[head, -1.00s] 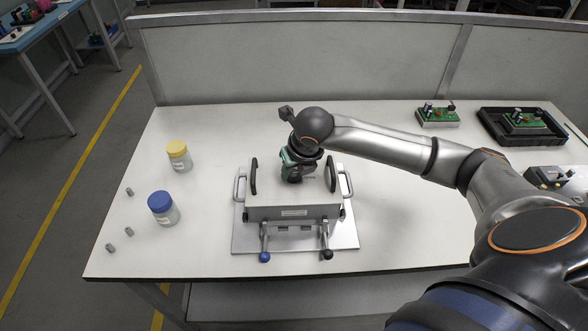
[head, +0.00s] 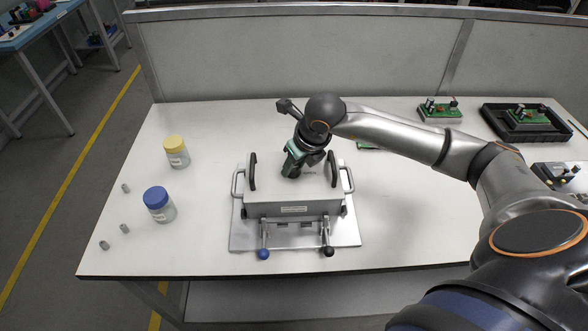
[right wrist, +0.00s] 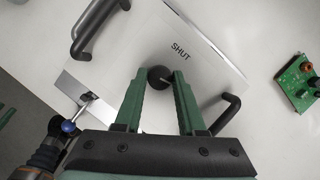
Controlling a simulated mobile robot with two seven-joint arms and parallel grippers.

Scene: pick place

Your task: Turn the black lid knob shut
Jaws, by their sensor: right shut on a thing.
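The black lid knob (right wrist: 159,77) stands on the pale lid (right wrist: 200,75) of a grey metal box, close to the printed word SHUT. In the right wrist view my right gripper (right wrist: 163,76) has its two green fingers on either side of the knob, shut on it. In the head view the right gripper (head: 293,168) comes down at a tilt onto the lid between two black handles and hides the knob. The box (head: 293,209) sits on a metal base plate.
Two clamp levers, with a blue ball (head: 263,253) and a black ball (head: 328,251), stick out in front. Yellow-lidded (head: 176,152) and blue-lidded (head: 159,204) jars stand left. A black tray (head: 525,123) and circuit boards are at right.

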